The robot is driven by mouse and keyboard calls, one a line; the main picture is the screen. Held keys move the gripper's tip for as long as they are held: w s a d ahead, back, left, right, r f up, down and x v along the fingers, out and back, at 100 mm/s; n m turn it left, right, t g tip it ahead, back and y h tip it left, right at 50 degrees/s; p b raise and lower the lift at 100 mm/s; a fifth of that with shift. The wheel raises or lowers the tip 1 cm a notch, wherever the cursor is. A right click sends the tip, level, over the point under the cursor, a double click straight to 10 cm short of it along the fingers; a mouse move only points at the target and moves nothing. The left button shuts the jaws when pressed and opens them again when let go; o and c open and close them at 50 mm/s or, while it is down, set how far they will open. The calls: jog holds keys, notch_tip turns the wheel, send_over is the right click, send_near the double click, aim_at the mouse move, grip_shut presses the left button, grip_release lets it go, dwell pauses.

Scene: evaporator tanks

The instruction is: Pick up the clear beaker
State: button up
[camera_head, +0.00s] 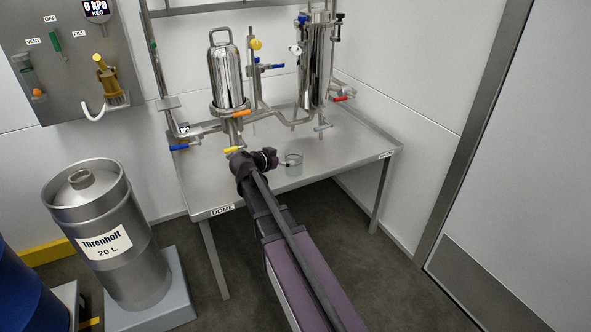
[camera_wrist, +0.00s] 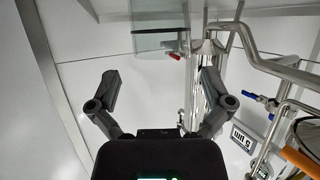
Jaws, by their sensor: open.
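The clear beaker (camera_head: 293,160) stands on the steel table, just right of my gripper (camera_head: 279,163) in the head view. It looks like a small, pale greenish glass cylinder. In the wrist view the beaker (camera_wrist: 158,42) is at the top centre, cut off by the frame edge. My gripper (camera_wrist: 161,82) is open there, with its two fingers spread wide and nothing between them. The beaker lies beyond the fingertips, roughly in line with the gap. In the head view the fingers are small and partly hidden by my dark wrist.
The steel table (camera_head: 352,153) carries pipework, a domed vessel (camera_head: 227,75) and a taller column (camera_head: 314,60) behind the beaker. Coloured valve handles stick out, one yellow (camera_head: 232,149) near my wrist. A keg (camera_head: 105,240) stands at the left. The table's right part is clear.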

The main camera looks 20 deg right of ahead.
aim_at(299, 156)
jog(key=shift+w+d+f, duration=0.2)
jog(key=shift+d, duration=0.2)
jog(key=shift+d, duration=0.1)
jog(key=shift+b+x, duration=1.05)
jog(key=shift+x, duration=1.45)
jog(key=shift+w, duration=0.15)
jog(key=c, duration=0.9)
